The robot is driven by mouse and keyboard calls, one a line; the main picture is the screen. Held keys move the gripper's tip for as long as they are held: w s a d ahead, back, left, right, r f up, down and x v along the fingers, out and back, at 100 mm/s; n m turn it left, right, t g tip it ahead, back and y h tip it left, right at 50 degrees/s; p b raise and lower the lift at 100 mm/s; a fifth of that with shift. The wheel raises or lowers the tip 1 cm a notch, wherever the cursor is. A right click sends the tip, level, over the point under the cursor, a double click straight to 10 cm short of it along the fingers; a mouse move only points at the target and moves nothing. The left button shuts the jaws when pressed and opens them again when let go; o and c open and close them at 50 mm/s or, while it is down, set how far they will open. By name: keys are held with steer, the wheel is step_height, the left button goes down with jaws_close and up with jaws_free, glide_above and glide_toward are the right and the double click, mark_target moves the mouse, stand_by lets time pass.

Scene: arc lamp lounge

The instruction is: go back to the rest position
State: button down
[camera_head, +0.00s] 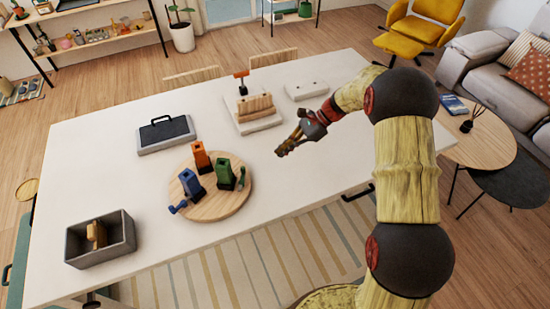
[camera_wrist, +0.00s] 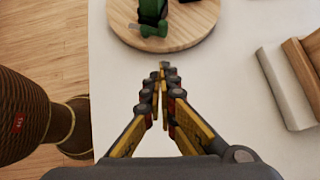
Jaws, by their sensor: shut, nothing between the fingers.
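My gripper (camera_head: 285,150) is shut and empty, held above the white table (camera_head: 320,150) to the right of the round wooden board. In the wrist view its fingertips (camera_wrist: 164,68) meet just below the board's edge in the picture. My arm reaches in from the right side of the head view.
The round board (camera_head: 208,208) carries blue (camera_head: 190,184), orange (camera_head: 201,158) and green (camera_head: 225,174) objects. A grey bin (camera_head: 128,237) holds a wooden piece (camera_head: 96,235). A dark-topped slab (camera_head: 165,133), a block stand (camera_head: 256,108) and a pale slab (camera_head: 306,90) lie farther back. Bare tabletop surrounds them.

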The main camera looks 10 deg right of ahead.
steer(key=shift+w+d+r, duration=0.1)
steer(key=shift+d+r, duration=0.2)
steer(key=shift+r, duration=0.1)
stand_by(0.3)
steer(key=s+d+f+n+g+h, duration=0.1)
steer(key=s+d+f+n+h, duration=0.2)
steer(key=s+n, duration=0.45)
steer(key=s+d+r+n+t+h+b, duration=0.2)
steer(key=s+r+n+t+h+b, duration=0.1)
steer(key=s+r, duration=0.6)
steer(key=s+d+r+n+t+h+b, duration=0.2)
steer(key=s+r+n, duration=0.4)
steer(key=s, duration=1.1)
steer(key=shift+r+t+h+b, duration=0.5)
steer(key=shift+r+t+b, duration=0.75)
steer(key=shift+r, duration=0.85)
